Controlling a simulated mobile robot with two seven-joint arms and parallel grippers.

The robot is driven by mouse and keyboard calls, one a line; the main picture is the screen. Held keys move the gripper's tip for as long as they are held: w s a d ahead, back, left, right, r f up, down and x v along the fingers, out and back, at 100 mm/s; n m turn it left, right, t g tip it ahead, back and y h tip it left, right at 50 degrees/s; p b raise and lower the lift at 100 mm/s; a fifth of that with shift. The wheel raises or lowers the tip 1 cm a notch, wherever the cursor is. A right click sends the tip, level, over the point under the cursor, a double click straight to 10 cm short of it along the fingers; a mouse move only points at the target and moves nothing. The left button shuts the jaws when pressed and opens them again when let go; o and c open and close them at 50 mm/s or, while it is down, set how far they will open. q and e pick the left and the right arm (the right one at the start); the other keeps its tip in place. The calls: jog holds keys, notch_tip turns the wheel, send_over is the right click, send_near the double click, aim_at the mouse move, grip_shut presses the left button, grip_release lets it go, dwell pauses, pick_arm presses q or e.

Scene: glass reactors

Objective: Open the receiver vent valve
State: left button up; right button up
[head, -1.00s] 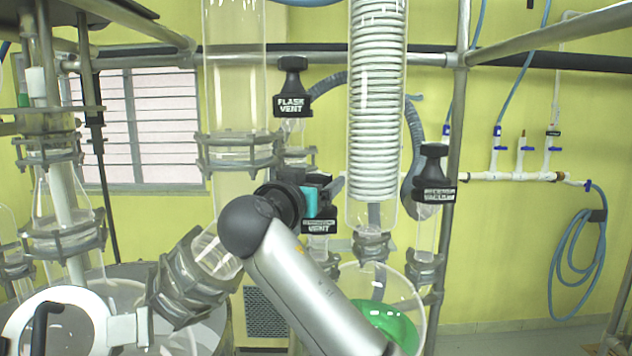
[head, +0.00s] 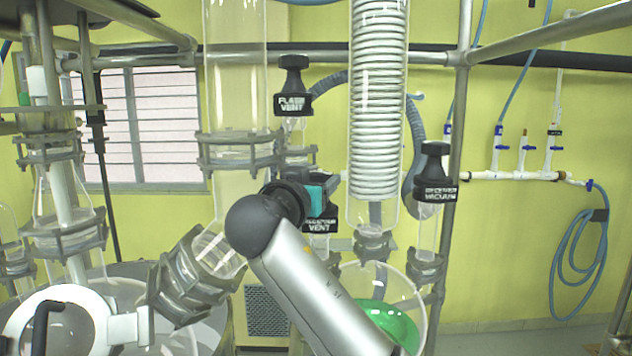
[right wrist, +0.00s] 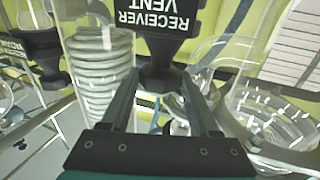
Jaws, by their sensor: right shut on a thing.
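The receiver vent valve has a black knob (head: 319,226) with a white label, partly hidden behind my right gripper in the head view. In the right wrist view its labelled head (right wrist: 158,18) is at the top and appears upside down, tapering to a narrower black part between the fingers. My right gripper (right wrist: 160,80) is shut on this knob, with one finger on each side. In the head view the right gripper (head: 331,187) is seen from behind, its fingertips mostly hidden. My left gripper is in neither view.
The flask vent knob (head: 293,90) is above and the receiver vacuum knob (head: 435,175) is to the right. The glass coil condenser (head: 377,100) stands close to the right of my gripper. A glass column (head: 233,70) stands left. A metal frame post (head: 457,130) rises at right.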

jog(key=shift+d+f+n+y, duration=0.15)
jog(key=shift+n+y, duration=0.35)
jog(key=shift+y, duration=0.3)
jog(key=shift+d+n+t+y, duration=0.15)
jog(key=shift+n+t+y, duration=0.25)
jog(key=shift+n+y, duration=0.6)
jog(key=n+y, duration=0.1)
jog(key=y+p, duration=0.1)
jog(key=y, duration=0.1)
jog(key=n+y+p, duration=0.1)
jog(key=y, duration=0.1)
jog(key=shift+d+r+n, duration=0.3)
jog(key=n+g+y+p, duration=0.1)
jog(key=n+y, duration=0.1)
jog(key=y, duration=0.1)
jog(key=shift+d, duration=0.15)
jog(key=shift+w+d+f+n+g+y+p, duration=0.1)
jog(key=shift+n+g+y+p, duration=0.1)
jog(key=shift+n+g+y, duration=0.6)
jog(key=shift+w+d+n+g+y+p, duration=0.15)
jog(key=shift+n+y, duration=0.35)
jog(key=shift+y, duration=0.6)
jog(key=shift+s+a+n+g+y, duration=0.1)
jog(key=shift+n+g+y, duration=0.2)
jog(key=shift+y, duration=0.1)
